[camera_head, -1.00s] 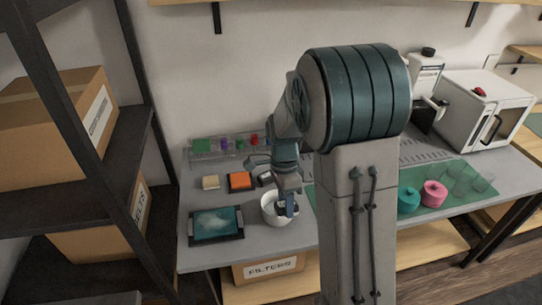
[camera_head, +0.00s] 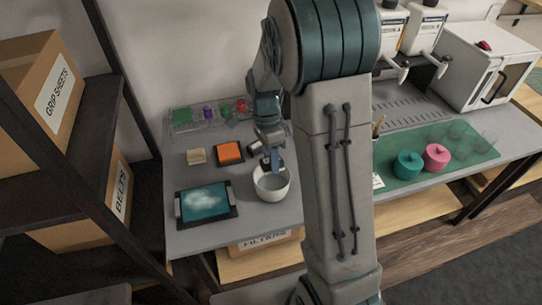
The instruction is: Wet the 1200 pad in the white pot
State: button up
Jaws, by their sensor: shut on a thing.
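The white pot (camera_head: 272,193) stands near the front edge of the grey bench, with a grey surface inside it. My gripper (camera_head: 272,163) points down at the pot's back rim, its tip overlapping the rim in the picture. It is shut on a small dark bluish pad (camera_head: 275,160), mostly hidden by the fingers. No grit number can be read on it. I cannot tell whether it touches the pot.
A beige block (camera_head: 197,156) and an orange pad (camera_head: 229,152) on a dark base lie left of the pot. A tablet-like panel (camera_head: 206,202) lies front left. Teal (camera_head: 408,166) and pink (camera_head: 436,157) round pieces sit on the green mat (camera_head: 462,160). My arm hides the bench's middle.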

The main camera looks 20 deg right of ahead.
jog(key=shift+f+b, duration=1.5)
jog(key=shift+f, duration=1.35)
jog(key=shift+r, duration=0.1)
jog(key=shift+r+p, duration=3)
jog(key=shift+r, duration=0.5)
jog(key=shift+r, duration=0.1)
notch_tip(320, 180, up, 4)
jog(key=p, duration=0.3)
jog(key=shift+p, duration=0.3)
